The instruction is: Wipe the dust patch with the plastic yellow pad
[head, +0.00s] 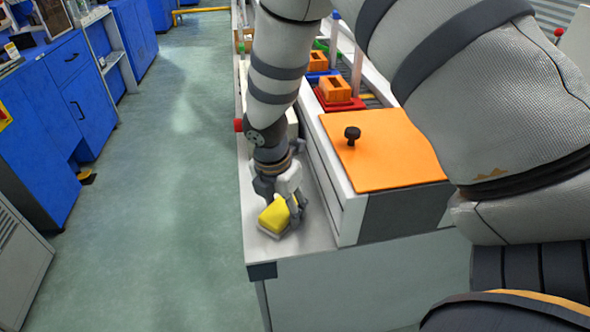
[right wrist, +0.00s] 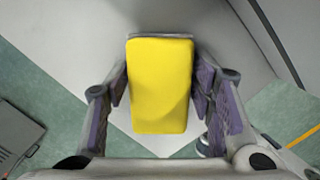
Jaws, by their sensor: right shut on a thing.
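The yellow pad (head: 274,215) is between the fingers of my right gripper (head: 282,206), low over the near left corner of the light grey bench top (head: 314,212). In the right wrist view the yellow pad (right wrist: 160,85) shows as an upright rectangle with a thin grey edge at its far end. The fingers of my right gripper (right wrist: 160,88) close on its two long sides. I cannot tell whether the pad touches the bench. I cannot make out the dust patch; the pad and gripper may cover it. My left gripper is not in view.
A machine with an orange top (head: 385,150) and a black knob (head: 352,134) stands just right of the gripper. Orange blocks (head: 334,89) on coloured bases are farther back. The bench's front and left edges are close to the pad. Blue cabinets (head: 85,105) stand across the floor.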

